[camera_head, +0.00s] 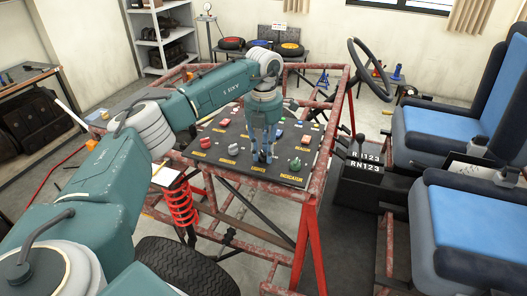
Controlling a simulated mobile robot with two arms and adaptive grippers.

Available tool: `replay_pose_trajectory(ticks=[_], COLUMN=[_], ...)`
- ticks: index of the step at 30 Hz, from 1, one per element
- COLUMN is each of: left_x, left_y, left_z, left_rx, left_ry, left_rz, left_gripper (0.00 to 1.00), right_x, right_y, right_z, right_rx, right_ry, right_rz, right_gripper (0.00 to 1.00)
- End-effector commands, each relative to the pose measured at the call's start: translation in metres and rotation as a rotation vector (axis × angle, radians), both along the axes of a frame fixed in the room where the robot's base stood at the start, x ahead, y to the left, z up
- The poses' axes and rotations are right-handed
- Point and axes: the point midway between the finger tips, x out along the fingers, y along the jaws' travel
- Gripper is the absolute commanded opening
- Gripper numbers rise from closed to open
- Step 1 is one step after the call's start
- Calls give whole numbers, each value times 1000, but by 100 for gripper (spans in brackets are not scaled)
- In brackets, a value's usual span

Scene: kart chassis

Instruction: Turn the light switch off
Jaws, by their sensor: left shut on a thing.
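A dark control panel (230,171) with yellow labels lies tilted on the red kart frame in the middle of the view. Its switch labelled LIGHTS (262,159) is at the front middle, between a grey knob on the left and a green knob on the right. My left gripper (264,154) points down from above and is shut on the lights switch. The fingers partly hide the switch, so its setting cannot be told. My right gripper is not in view.
A red knob (205,143) and a green knob (295,164) stand close by on the panel. Rusty red frame bars (312,190) surround it. A steering wheel (369,70) and blue seats (440,133) are at right. A tyre (175,268) lies at front.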

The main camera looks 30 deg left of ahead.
Motion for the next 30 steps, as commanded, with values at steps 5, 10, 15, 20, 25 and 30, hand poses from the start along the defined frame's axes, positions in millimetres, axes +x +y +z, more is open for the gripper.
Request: replay_pose_trajectory(ticks=[5,10,15,20,25,30], left_x=[1,1,1,0,1,2], left_y=[0,0,0,0,0,0], left_z=[1,1,1,1,15,49], left_rx=[1,0,0,0,-1,0], left_ry=[-3,-4,-2,-2,-5,-7], left_rz=[1,0,0,0,0,0], left_gripper=[0,32,43,43,43,43], right_x=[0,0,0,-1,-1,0], right_y=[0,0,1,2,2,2], right_z=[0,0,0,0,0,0], right_rx=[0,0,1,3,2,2], right_ry=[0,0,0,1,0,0], right_rz=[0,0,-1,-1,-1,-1], right_gripper=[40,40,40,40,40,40])
